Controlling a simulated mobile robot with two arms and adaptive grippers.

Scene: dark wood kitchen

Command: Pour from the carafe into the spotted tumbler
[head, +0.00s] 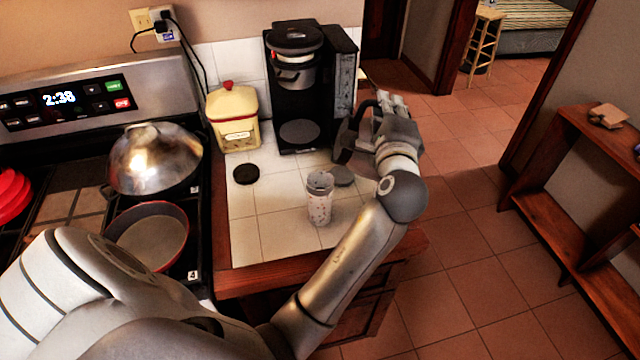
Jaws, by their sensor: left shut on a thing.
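The spotted tumbler (319,205) stands upright on the white tiled counter, near its front right part. My left gripper (380,112) is shut on the carafe (347,143), a dark vessel, at its handle side. They are at the right edge of the counter, beside the coffee maker and behind and to the right of the tumbler. The carafe is apart from the tumbler. My gripper partly hides it, and I cannot see what is inside. My right gripper is not in view.
A black coffee maker (298,100) and a yellow canister (233,118) stand at the back of the tiled counter (262,235). A black disc (246,174) and a grey disc (343,176) lie on it. The stove at left holds a red pan (150,240) and a metal dome (155,160).

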